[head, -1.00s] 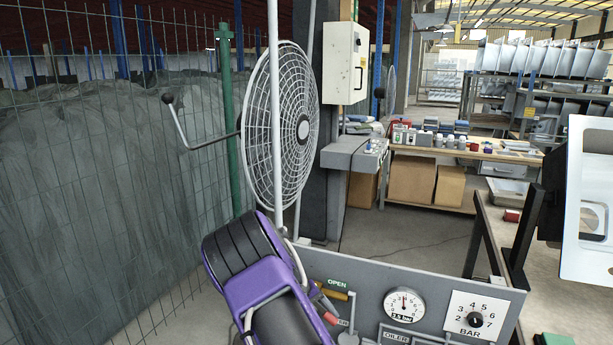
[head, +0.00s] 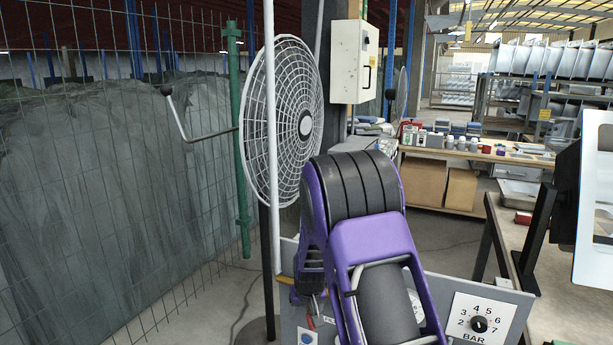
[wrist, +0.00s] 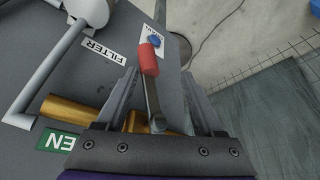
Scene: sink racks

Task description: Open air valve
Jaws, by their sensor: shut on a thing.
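The air valve lever is a grey metal handle (wrist: 154,100) with a red tip (wrist: 149,60). In the wrist view it crosses the brass pipe (wrist: 72,108) and points away from it. My gripper (wrist: 158,80) has one finger on each side of the lever and is shut on it; the red tip stands out beyond the fingers. In the head view, my arm covers most of the valve; a small piece of brass pipe (head: 285,279) shows at the panel's left edge.
The grey panel (head: 510,310) carries a BAR dial (head: 478,324). A caged fan (head: 290,120), white pole (head: 271,190) and mesh fence (head: 110,180) stand behind and to the left.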

